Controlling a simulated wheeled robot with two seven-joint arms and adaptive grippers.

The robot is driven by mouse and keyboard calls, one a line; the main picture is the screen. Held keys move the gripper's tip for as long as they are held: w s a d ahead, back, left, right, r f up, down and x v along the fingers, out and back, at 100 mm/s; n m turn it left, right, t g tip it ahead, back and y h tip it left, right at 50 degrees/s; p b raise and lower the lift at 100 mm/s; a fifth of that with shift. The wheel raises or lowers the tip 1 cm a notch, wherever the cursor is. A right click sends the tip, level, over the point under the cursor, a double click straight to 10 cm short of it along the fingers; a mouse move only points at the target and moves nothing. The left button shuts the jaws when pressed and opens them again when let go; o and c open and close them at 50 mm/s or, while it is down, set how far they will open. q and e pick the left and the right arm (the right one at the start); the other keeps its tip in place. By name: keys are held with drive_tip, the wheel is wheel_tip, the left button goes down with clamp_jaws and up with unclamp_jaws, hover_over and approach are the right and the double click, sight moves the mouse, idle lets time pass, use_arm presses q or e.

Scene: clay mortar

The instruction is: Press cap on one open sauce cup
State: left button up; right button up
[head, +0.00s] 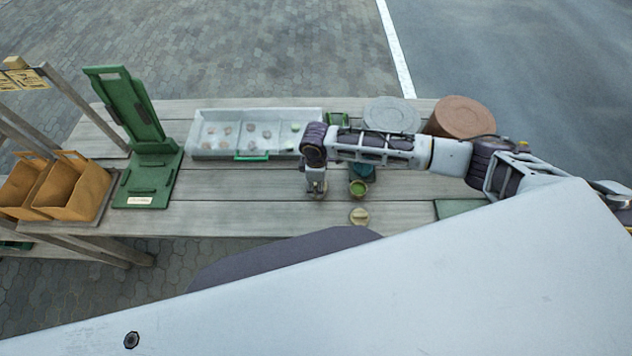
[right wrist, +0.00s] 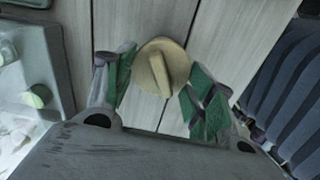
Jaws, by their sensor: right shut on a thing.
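My right gripper (head: 317,192) is low over the table, left of the open sauce cup (head: 358,188), which has green contents. In the right wrist view its green-padded fingers (right wrist: 162,88) are shut on a round tan cap (right wrist: 176,58) with a raised bar across its top. Whether a cup is under this cap is hidden. A second tan cap (head: 359,216) with a raised bar lies on the table in front of the open cup. My left gripper is not in view.
A pale tray (head: 215,117) with several small round items stands behind the gripper. A green stand (head: 148,188) and brown bins (head: 75,190) are at the left. Grey (head: 392,114) and brown (head: 463,116) round containers stand behind my right arm. The table front (head: 240,220) is clear.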

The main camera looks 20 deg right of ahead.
drive_tip(key=shift+p, duration=0.4)
idle(0.3)
drive_tip(key=shift+f, duration=0.3)
idle(1.1)
drive_tip(key=shift+f+p, duration=0.1)
drive_tip(key=shift+p, duration=0.5)
idle(0.6)
drive_tip(key=o, duration=0.8)
drive_tip(key=shift+c, duration=0.2)
drive_tip(key=shift+o, duration=0.4)
drive_tip(key=o, duration=0.4)
drive_tip(key=shift+c, duration=0.2)
